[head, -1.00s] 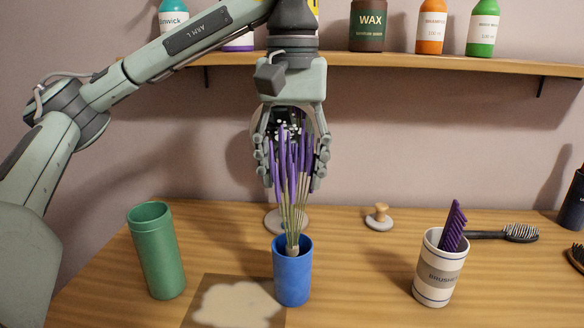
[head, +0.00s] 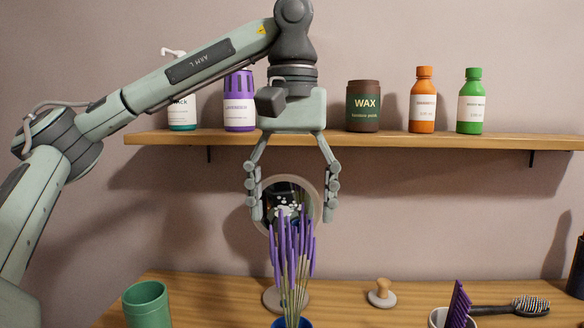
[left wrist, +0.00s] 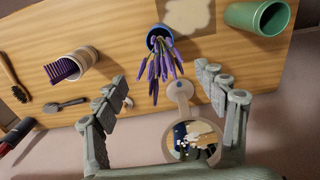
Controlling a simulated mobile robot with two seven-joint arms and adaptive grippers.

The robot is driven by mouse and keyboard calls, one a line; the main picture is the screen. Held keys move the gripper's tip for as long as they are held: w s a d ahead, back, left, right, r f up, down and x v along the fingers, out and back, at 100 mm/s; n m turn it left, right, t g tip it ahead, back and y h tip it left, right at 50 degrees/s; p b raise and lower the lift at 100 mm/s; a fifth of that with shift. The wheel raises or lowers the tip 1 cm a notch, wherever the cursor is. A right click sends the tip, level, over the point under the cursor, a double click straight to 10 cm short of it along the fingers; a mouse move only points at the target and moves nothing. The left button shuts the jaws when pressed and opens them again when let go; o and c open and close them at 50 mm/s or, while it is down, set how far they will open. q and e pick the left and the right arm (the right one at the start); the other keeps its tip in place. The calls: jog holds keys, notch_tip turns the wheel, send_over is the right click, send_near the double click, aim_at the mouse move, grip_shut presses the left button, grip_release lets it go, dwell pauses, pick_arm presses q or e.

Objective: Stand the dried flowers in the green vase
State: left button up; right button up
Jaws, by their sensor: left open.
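The dried flowers (head: 290,255), purple heads on pale stems, stand upright in the blue vase (head: 292,323), which is mostly cut off at the bottom of the head view. The left wrist view shows the flower heads (left wrist: 157,68) fanning out of the blue vase (left wrist: 158,36). The green vase (head: 147,305) stands to the left, its open mouth in sight; it also shows in the left wrist view (left wrist: 262,17). My left gripper (head: 292,212) is open and empty, with its fingertips around the level of the flower tops. My right gripper is out of view.
A round mirror (head: 316,190) stands behind the flowers. A wall shelf (head: 400,141) with several bottles and a wax jar runs behind my left gripper. A brush cup (head: 438,318), a hairbrush (head: 530,306) and a small knobbed object (head: 381,293) are at the right.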

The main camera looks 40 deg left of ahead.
pick_arm(q)
jog(key=shift+r, duration=2.5)
